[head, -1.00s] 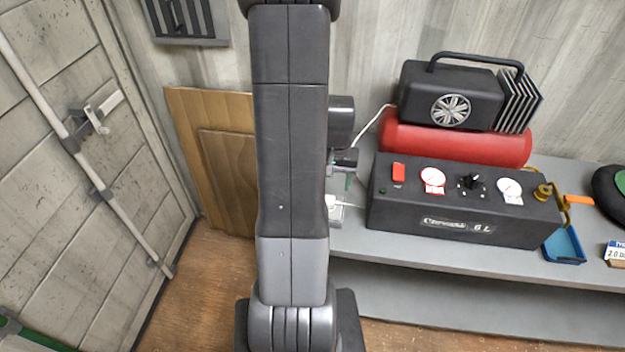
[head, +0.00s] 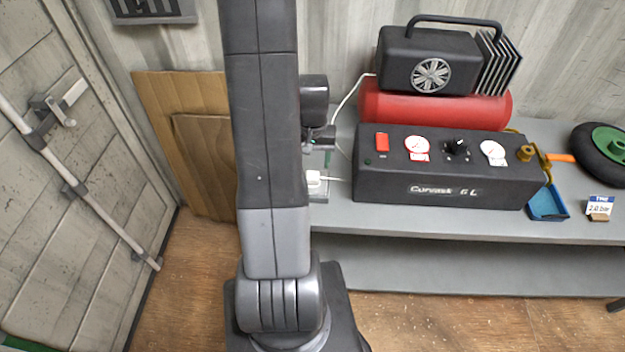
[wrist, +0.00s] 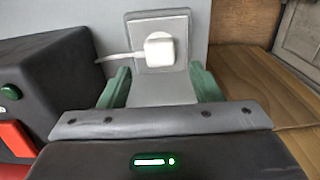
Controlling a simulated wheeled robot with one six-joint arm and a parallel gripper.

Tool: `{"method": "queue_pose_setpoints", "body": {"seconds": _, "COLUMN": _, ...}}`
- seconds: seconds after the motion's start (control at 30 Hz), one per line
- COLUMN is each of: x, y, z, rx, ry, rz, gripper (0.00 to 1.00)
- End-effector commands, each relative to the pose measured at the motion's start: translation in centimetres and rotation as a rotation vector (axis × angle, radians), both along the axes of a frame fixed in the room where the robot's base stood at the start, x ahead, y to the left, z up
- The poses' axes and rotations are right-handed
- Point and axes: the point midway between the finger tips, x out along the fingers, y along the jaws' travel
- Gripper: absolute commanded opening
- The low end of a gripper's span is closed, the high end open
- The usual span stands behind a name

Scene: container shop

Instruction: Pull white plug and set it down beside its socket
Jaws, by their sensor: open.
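The white plug (wrist: 159,47) sits in its socket (wrist: 181,24), a grey plate with a round white face, in the upper middle of the wrist view. Its white cable runs off to the left. My gripper (wrist: 159,72) is open, with its two green fingers apart and nothing between them. The plug appears beyond the fingertips, roughly centred between them. In the head view the plug (head: 314,179) shows just right of my arm, low on the bench's left end. My arm hides part of this area, and the gripper is mostly hidden there.
A black control box (head: 450,190) with gauges stands close to the right of the plug on the grey bench (head: 430,222). Behind it is a red tank (head: 375,105) with a black compressor. Brown panels (head: 207,160) lean on the wall to the left.

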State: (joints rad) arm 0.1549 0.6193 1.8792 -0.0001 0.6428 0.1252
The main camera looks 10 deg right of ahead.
Motion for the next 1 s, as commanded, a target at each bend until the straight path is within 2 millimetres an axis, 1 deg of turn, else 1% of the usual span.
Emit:
{"method": "queue_pose_setpoints", "body": {"seconds": 0.03, "x": -0.1, "y": 0.0, "z": -1.4, "rx": 0.001, "ry": 0.002, "rz": 0.000, "gripper": 0.58}}
{"method": "queue_pose_setpoints", "body": {"seconds": 0.2, "x": 0.0, "y": 0.0, "z": -3.9, "rx": 0.000, "ry": 0.000, "rz": 0.000, "gripper": 0.58}}
{"method": "queue_pose_setpoints", "body": {"seconds": 0.3, "x": 0.0, "y": 0.0, "z": -5.1, "rx": 0.000, "ry": 0.000, "rz": 0.000, "gripper": 0.58}}
{"method": "queue_pose_setpoints", "body": {"seconds": 0.4, "x": 0.0, "y": 0.0, "z": -5.8, "rx": 0.000, "ry": 0.000, "rz": 0.000, "gripper": 0.58}}
{"method": "queue_pose_setpoints", "body": {"seconds": 0.53, "x": 0.0, "y": 0.0, "z": -6.2, "rx": 0.000, "ry": 0.000, "rz": 0.000, "gripper": 0.58}}
{"method": "queue_pose_setpoints", "body": {"seconds": 1.0, "x": 0.0, "y": 0.0, "z": -6.1, "rx": 0.000, "ry": 0.000, "rz": 0.000, "gripper": 0.58}}
